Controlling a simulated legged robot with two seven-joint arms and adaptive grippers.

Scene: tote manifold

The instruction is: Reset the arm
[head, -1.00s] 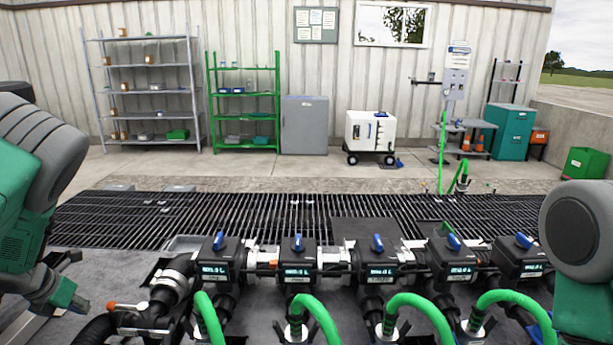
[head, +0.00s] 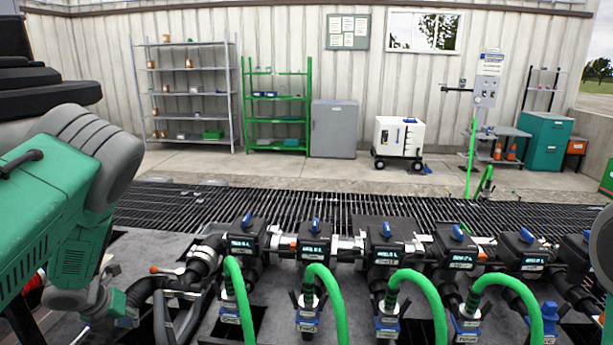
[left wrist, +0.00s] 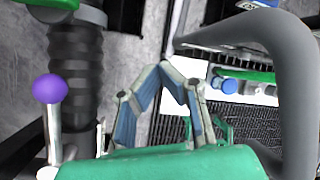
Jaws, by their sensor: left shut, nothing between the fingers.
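My left arm, green and grey, fills the left side of the head view. My left gripper (head: 122,308) is low at the left there, beside the dark hoses at the manifold's left end. In the left wrist view my left gripper (left wrist: 176,72) shows its blue-grey fingers closed together at the tips, with nothing between them. A grey curved bar (left wrist: 295,80) passes to their right, and a black ribbed hose (left wrist: 76,75) and a purple knob (left wrist: 50,88) are to their left. Only a sliver of my right arm shows at the right edge; its gripper is out of view.
The manifold, a row of black meter units (head: 315,240) with blue handles, crosses the front. Several green hoses (head: 325,290) arch before it. A floor grating (head: 300,207) lies behind. Shelves, a grey cabinet (head: 333,129) and a white wheeled cart (head: 398,137) stand along the far wall.

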